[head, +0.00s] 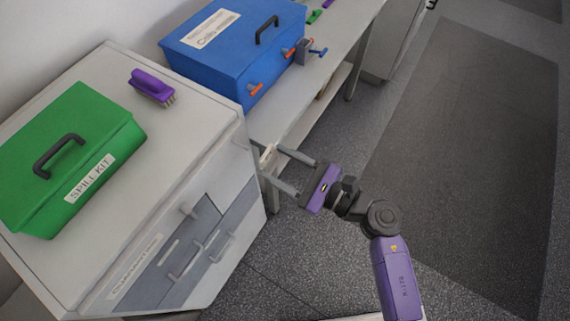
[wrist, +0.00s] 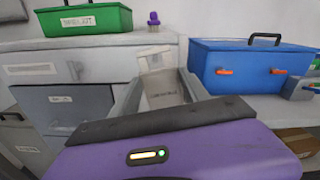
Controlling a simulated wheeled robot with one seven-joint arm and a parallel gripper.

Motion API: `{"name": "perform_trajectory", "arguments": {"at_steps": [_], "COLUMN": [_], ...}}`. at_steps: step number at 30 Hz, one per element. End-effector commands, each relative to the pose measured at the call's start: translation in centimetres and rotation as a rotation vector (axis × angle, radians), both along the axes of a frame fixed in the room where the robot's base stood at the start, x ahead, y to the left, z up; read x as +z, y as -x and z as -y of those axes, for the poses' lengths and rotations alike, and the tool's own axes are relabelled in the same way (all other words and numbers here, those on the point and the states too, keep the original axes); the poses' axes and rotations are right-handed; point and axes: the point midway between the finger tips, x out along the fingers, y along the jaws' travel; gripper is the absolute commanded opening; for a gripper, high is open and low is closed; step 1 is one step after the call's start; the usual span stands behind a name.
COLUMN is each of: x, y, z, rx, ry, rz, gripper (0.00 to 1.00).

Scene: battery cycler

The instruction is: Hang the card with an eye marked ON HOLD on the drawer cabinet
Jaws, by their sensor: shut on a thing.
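My gripper (head: 271,164) is shut on a small pale card (head: 266,154), held out in front of the drawer cabinet's right front corner. In the wrist view the card (wrist: 164,90) stands between the two fingers; its lettering is too small to read and I cannot make out its eye. The drawer cabinet (head: 190,165) is off-white with grey drawer fronts. A round knob or peg (head: 188,209) sticks out of its upper front; it shows left of the fingers in the wrist view (wrist: 74,70). The card is apart from this peg.
A green spill kit box (head: 75,150) and a purple brush (head: 152,87) stand on the cabinet top. A blue box (head: 232,45) with orange latches sits on the bench beside it. Drawer handles (head: 185,262) jut from the cabinet front. Open floor (head: 450,160) lies to the right.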

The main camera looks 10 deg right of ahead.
Motion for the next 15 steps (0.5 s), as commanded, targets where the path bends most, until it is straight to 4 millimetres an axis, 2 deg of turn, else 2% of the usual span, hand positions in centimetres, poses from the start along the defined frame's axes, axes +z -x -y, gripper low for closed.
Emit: {"name": "perform_trajectory", "arguments": {"at_steps": [15], "x": [-0.3], "y": [-1.8], "z": [-2.2], "rx": [0.0], "ry": [-0.001], "rz": [0.001], "gripper": [0.16]}}
